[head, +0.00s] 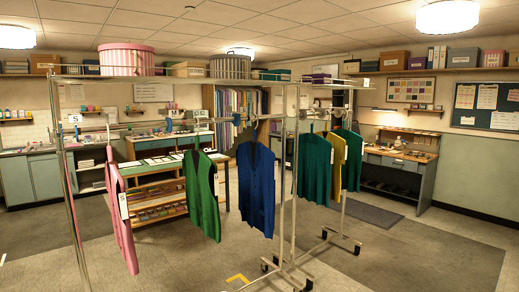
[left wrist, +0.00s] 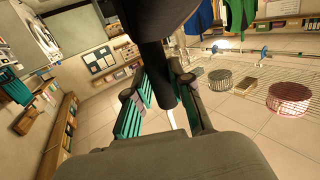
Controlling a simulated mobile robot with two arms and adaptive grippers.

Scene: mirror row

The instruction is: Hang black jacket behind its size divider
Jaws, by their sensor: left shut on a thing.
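My left gripper (left wrist: 163,88) shows only in the left wrist view, which is upside down. It is shut on a dark piece that runs into a black shape at the top edge, which looks like the black jacket (left wrist: 158,18); most of it is out of frame. In the head view a rail carries pink (head: 118,210), green (head: 202,195) and blue (head: 256,190) garments. A white divider marked S (head: 75,118) is at the rail's left end. Small blue pieces (head: 168,125) also sit along the rail; their marks are unreadable. My right gripper is in neither view.
Teal (head: 314,168) and yellow (head: 338,163) garments hang on the right part of the rack. A pink striped box (head: 127,59) and a grey basket (head: 230,67) stand on the top shelf. The floor right of the rack is mostly clear.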

